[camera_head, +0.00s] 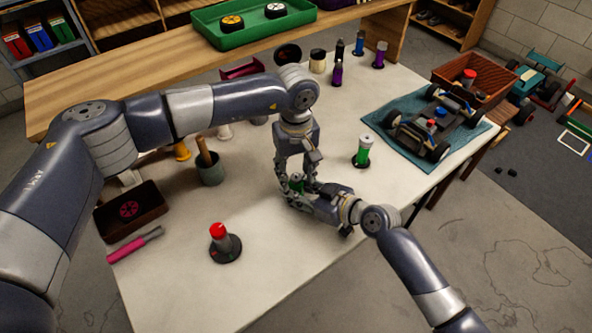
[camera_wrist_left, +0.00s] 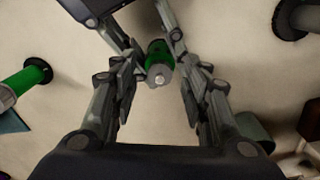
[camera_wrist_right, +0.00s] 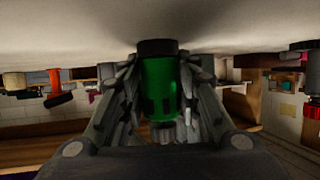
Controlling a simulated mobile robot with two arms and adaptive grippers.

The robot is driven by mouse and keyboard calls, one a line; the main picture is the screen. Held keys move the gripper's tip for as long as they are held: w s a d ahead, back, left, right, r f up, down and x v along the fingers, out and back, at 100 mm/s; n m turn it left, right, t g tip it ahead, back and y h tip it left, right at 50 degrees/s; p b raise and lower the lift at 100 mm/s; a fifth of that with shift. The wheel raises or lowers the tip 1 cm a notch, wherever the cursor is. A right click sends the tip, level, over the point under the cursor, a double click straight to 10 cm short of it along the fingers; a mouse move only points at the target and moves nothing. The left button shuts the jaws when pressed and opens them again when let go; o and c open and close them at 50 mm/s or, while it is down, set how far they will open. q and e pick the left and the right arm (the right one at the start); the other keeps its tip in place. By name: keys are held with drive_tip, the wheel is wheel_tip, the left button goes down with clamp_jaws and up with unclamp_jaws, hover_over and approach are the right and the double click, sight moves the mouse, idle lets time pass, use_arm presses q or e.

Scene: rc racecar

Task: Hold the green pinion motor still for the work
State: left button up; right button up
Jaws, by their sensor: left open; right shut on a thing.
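A green motor (camera_head: 297,184) stands near the middle of the white table, partly hidden by my grippers. My right gripper (camera_head: 300,193) comes from the side and is shut on it; the right wrist view shows the green body (camera_wrist_right: 158,88) between both fingers, its dark end against the pale table. My left gripper (camera_head: 296,180) points down from above and is open around the motor's top. In the left wrist view the green motor (camera_wrist_left: 157,50) shows between the spread fingers. A second green cylinder (camera_head: 363,148) stands on a black base to the right.
A red-topped cylinder (camera_head: 222,240) stands at the front left. A dark tray (camera_head: 130,212), a pink-handled tool (camera_head: 135,245) and a grey cup (camera_head: 209,171) are at the left. A car chassis (camera_head: 436,122) sits on a blue mat (camera_head: 385,108) at the right. The front middle of the table is clear.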

sight(296, 174)
use_arm(q)
drive_tip(key=shift+c, duration=0.2)
clamp_jaws()
drive_tip(key=shift+r, duration=0.65)
drive_tip(key=shift+o, duration=0.2)
unclamp_jaws()
wheel_tip(296, 174, up, 12)
